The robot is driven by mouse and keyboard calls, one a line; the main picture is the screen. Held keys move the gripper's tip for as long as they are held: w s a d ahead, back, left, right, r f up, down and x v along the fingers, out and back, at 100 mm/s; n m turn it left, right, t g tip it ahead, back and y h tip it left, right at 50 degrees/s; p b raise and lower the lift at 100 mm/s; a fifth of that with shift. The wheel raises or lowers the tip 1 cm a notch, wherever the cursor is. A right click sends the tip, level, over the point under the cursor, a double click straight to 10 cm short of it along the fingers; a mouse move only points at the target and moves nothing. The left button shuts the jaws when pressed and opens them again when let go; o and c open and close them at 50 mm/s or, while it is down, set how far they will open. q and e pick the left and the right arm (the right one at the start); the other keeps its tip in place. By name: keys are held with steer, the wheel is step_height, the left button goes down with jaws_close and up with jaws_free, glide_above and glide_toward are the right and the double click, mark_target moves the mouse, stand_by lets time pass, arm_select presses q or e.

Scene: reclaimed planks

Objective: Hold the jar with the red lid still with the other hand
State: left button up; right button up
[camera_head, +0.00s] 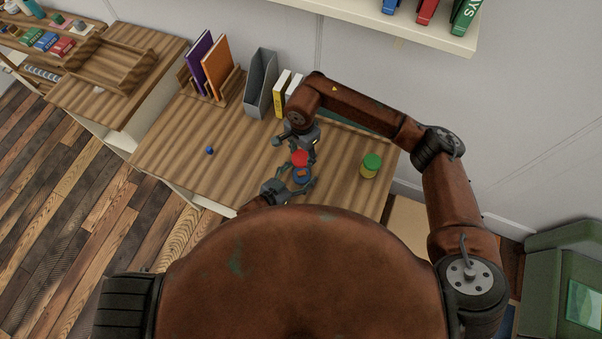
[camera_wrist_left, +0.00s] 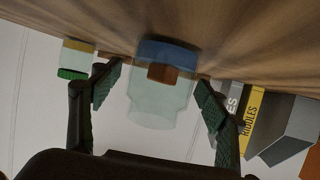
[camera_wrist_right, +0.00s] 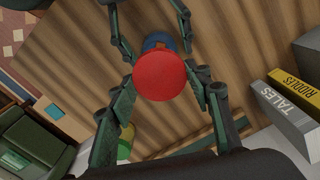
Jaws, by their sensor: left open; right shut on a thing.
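The jar (camera_head: 302,177) is clear, with a blue lower part and an orange-brown patch. In the left wrist view the jar (camera_wrist_left: 160,100) stands on the desk, with no lid visible on it. The red lid (camera_head: 300,158) is between the fingers of my right gripper (camera_head: 297,143); in the right wrist view the lid (camera_wrist_right: 159,76) hides most of the jar (camera_wrist_right: 158,42). My right gripper is shut on the lid. My left gripper (camera_head: 290,188) is open, its fingers on either side of the jar (camera_wrist_left: 160,88). I see gaps between fingers and jar.
A yellow jar with a green lid (camera_head: 371,167) stands right on the desk. A small blue ball (camera_head: 209,150) lies left. A grey file holder (camera_head: 261,83), books (camera_head: 281,92) and a wooden book rack (camera_head: 232,88) line the back. The left desk area is mostly clear.

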arm_select(q)
steer(key=shift+c, duration=0.7)
steer(key=c, duration=1.6)
steer(key=shift+c, duration=0.2)
arm_select(e)
steer(key=shift+f, duration=2.5)
steer(key=shift+f, duration=0.85)
arm_select(q)
jaws_close()
arm_select(e)
steer(key=shift+f, duration=0.6)
